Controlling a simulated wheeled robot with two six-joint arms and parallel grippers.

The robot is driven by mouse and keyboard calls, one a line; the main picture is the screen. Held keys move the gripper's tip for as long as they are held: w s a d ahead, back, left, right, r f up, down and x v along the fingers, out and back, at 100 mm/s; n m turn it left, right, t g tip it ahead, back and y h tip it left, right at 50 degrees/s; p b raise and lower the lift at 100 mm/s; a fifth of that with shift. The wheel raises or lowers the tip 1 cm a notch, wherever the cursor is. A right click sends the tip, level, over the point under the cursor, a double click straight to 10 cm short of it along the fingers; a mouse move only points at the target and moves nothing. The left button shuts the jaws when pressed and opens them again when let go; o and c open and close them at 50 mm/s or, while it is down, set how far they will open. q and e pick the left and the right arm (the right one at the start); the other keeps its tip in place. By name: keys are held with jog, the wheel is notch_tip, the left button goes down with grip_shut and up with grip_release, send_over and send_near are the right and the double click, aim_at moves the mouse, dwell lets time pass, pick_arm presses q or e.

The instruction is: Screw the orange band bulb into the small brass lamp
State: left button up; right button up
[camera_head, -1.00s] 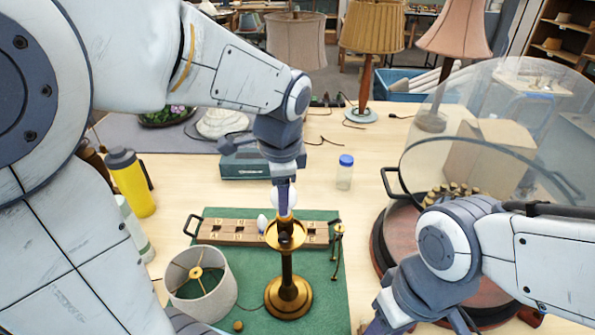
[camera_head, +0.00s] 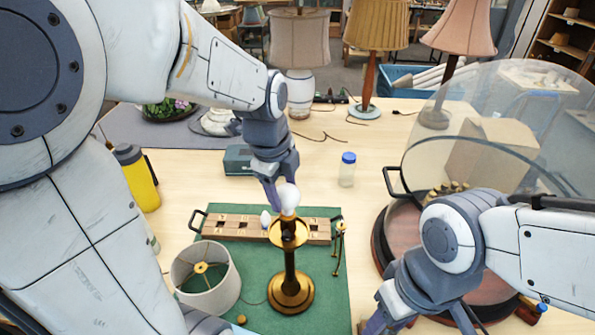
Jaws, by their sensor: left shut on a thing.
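My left gripper (camera_head: 279,192) comes down from the upper left, tilted, and is shut on a white bulb (camera_head: 289,196). The bulb is upright at the top of the small brass lamp (camera_head: 291,285), with an orange-gold part at its lower end. I cannot tell how deep it sits in the socket. The lamp stands upright on the green mat (camera_head: 325,295). My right gripper (camera_head: 415,326) is at the bottom edge, right of the mat. Its fingertips are cut off.
A wooden bulb rack (camera_head: 236,228) holding another white bulb (camera_head: 266,219) lies behind the lamp. A lampshade (camera_head: 207,285) stands left. A glass dome (camera_head: 480,130) on a round base is at the right. A blue-capped jar (camera_head: 347,170) and yellow bottle (camera_head: 137,180) stand farther back.

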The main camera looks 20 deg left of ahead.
pick_arm(q)
jog(key=m, duration=0.2)
jog(key=m+h+b, duration=0.1)
jog(key=m, duration=0.2)
jog(key=shift+w+f, duration=0.2)
jog(key=m+b, duration=0.1)
jog(key=m, duration=0.2)
jog(key=shift+r+g+h, duration=0.1)
jog(key=shift+g+h, duration=0.2)
jog(key=shift+g, duration=0.1)
jog(key=o, duration=1.3)
jog(key=shift+o, duration=0.2)
